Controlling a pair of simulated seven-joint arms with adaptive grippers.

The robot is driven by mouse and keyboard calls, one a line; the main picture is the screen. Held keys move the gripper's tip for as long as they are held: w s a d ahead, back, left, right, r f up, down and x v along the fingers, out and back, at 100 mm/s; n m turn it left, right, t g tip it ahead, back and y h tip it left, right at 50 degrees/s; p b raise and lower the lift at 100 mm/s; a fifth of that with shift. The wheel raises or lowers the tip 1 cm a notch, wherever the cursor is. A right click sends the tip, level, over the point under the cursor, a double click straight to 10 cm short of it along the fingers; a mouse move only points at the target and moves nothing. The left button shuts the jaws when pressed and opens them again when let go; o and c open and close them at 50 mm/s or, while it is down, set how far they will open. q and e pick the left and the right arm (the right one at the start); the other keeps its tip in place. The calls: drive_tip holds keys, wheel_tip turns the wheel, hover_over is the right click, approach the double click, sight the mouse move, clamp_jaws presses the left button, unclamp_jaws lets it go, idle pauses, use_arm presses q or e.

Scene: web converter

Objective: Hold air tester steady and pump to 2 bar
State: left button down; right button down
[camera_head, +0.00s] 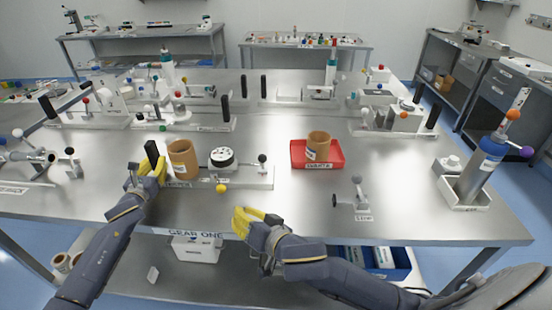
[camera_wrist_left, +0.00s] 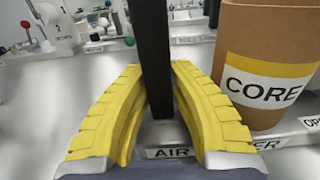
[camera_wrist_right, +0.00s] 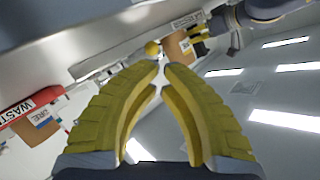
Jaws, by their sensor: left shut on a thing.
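The air tester stands on a pale base (camera_head: 205,182) near the front edge, left of centre. It has a black upright handle (camera_head: 152,155), a round white-faced gauge (camera_head: 222,155) and a yellow ball knob (camera_head: 222,188) at its front. A brown CORE roll (camera_head: 184,158) stands by the handle. My left gripper (camera_head: 150,172) is shut on the black handle (camera_wrist_left: 152,45); the label AIR shows below it in the left wrist view. My right gripper (camera_head: 243,215) is empty, its fingertips nearly together (camera_wrist_right: 160,66), in front of the knob and apart from it.
A red WASTE tray (camera_head: 327,166) with a brown roll (camera_head: 318,145) stands to the right. A small grey device (camera_head: 355,196) is near the front edge. A tall cylinder stand (camera_head: 478,172) is at the far right. Other fixtures crowd the back; the tabletop between has bare areas.

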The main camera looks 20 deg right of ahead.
sight(263, 162)
drive_tip(key=w+d+m, duration=0.1)
drive_tip(key=d+m, duration=0.1)
drive_tip(key=d, duration=0.1)
drive_tip(key=w+d+r+m, duration=0.1)
drive_tip(key=d+m, duration=0.1)
drive_tip(key=d, duration=0.1)
drive_tip(key=w+d+m+t+h, duration=0.1)
drive_tip(key=w+d, duration=0.1)
drive_tip(key=d, duration=0.1)
drive_tip(key=shift+d+r+m, duration=0.2)
drive_tip(key=shift+d+m, duration=0.1)
drive_tip(key=shift+m, duration=0.1)
drive_tip(key=d+r+m+t+h, duration=0.15)
drive_tip(key=d+m, duration=0.45)
drive_tip(key=d, duration=0.6)
drive_tip(key=w+a, duration=0.1)
drive_tip(key=w, duration=0.3)
drive_tip(key=w+a, duration=0.1)
drive_tip(key=w, duration=0.6)
drive_tip(key=shift+w+a+f, duration=0.3)
drive_tip(key=shift+a+f, duration=0.1)
drive_tip(key=shift+w+a+f, duration=0.2)
drive_tip(key=shift+w+a, duration=0.4)
drive_tip(key=shift+a, duration=0.25)
